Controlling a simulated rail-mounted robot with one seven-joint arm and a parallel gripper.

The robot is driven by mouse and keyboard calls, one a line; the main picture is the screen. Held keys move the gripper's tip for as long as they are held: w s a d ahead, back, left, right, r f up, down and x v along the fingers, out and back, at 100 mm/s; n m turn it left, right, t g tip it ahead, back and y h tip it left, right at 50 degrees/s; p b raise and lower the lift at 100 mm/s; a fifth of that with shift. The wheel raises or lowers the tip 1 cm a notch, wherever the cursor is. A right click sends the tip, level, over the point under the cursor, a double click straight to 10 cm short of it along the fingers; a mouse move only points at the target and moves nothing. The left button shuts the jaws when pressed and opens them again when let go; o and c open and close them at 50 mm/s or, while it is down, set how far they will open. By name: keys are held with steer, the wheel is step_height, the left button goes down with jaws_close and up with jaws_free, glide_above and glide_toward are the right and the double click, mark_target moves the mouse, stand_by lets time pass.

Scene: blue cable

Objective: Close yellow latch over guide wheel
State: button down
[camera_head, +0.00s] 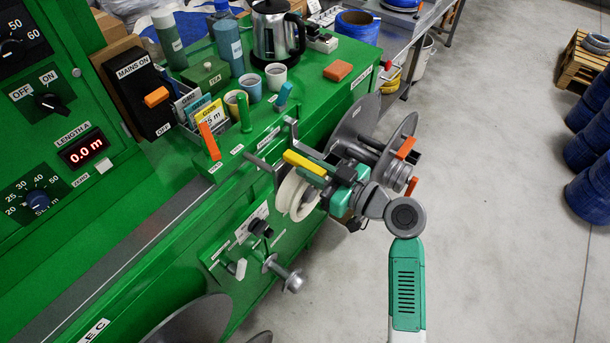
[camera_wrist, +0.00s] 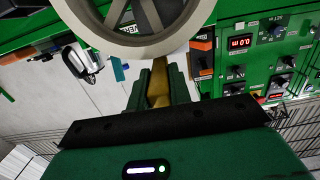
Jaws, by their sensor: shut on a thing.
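The yellow latch (camera_head: 305,163) is a bar lying above the pale guide wheel (camera_head: 295,197) at the front of the green machine. My gripper (camera_head: 328,172) is at the latch's right end. In the wrist view, my gripper's fingers (camera_wrist: 159,88) are shut on the shaded yellow latch (camera_wrist: 158,78). The guide wheel's spoked rim (camera_wrist: 135,38) fills the top of that view, just beyond the fingertips. My gripper and wrist hide part of the latch and wheel in the head view. I cannot tell whether the latch touches the wheel.
Grey reel discs (camera_head: 378,135) stand close behind my wrist. An orange handle (camera_head: 208,140) and a green lever (camera_head: 244,112) rise from the machine top. Cups, bottles and a kettle (camera_head: 277,33) stand farther back.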

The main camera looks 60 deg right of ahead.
steer(key=c, duration=1.3)
jaws_free()
steer(key=shift+w, duration=0.1)
steer(key=s, duration=0.2)
steer(key=s+a, duration=0.1)
steer(key=s, duration=0.5)
steer(key=shift+a+r+p, duration=0.15)
steer(key=shift+r+p, duration=0.15)
steer(key=shift+p, duration=0.05)
steer(key=shift+w, duration=0.1)
